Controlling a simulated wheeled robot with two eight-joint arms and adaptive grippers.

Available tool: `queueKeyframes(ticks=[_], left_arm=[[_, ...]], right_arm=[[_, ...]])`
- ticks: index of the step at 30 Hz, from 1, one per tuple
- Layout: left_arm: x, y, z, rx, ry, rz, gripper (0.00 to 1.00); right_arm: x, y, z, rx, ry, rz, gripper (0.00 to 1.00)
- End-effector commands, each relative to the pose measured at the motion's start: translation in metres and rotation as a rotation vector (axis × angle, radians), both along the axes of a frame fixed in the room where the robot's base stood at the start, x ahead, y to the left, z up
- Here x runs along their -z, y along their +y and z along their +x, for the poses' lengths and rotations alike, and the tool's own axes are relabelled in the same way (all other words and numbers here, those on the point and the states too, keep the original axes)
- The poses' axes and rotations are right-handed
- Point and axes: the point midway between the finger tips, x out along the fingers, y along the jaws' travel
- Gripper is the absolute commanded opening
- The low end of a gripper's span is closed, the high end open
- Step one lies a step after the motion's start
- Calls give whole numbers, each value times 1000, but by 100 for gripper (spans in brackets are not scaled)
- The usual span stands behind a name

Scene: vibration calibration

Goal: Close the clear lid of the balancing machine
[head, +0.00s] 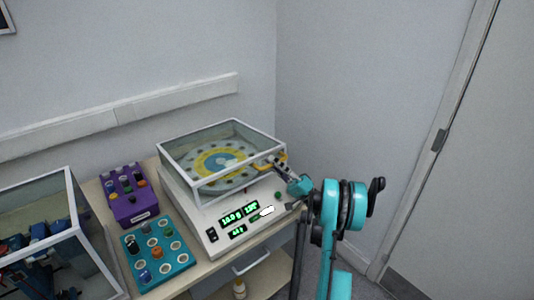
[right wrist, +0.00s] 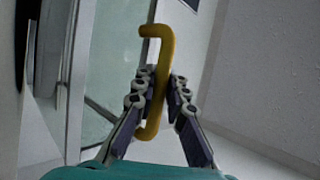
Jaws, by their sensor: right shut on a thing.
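The balancing machine (head: 204,232) is a white box with green displays on its sloped front. Its clear lid (head: 234,120), with a white frame, lies over the yellow and blue disc (head: 218,163); its lower edge looks level with the machine's top, but I cannot tell whether it is fully seated. A yellow handle (right wrist: 164,80) sits on the lid's right side; it also shows in the head view (head: 283,166). My right gripper (head: 277,164) is shut on this handle, one finger on each side in the right wrist view (right wrist: 160,85). My left gripper is out of view.
A purple holder (head: 126,208) and a teal tray (head: 184,262) with round parts stand left of the machine. A glass-walled case (head: 88,235) is at the far left. The wall is behind; a door (head: 470,170) is at the right.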

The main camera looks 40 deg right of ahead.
Motion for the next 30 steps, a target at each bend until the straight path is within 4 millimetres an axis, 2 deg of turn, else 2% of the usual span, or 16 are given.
queueKeyframes(ticks=[3,9,15,24,25,27,30], left_arm=[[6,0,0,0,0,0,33],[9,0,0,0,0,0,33],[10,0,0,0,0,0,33],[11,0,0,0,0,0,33],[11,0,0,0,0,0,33],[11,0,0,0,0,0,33],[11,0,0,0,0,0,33]], right_arm=[[23,-3,-5,-1,-4,0,0],[44,-5,-8,-1,-4,0,0],[52,-5,-9,-3,-1,-4,0],[54,-4,-8,-3,2,-7,0],[54,-4,-8,-3,2,-7,14],[54,-4,-8,-3,2,-5,33],[53,-4,-8,-2,1,-4,33]])
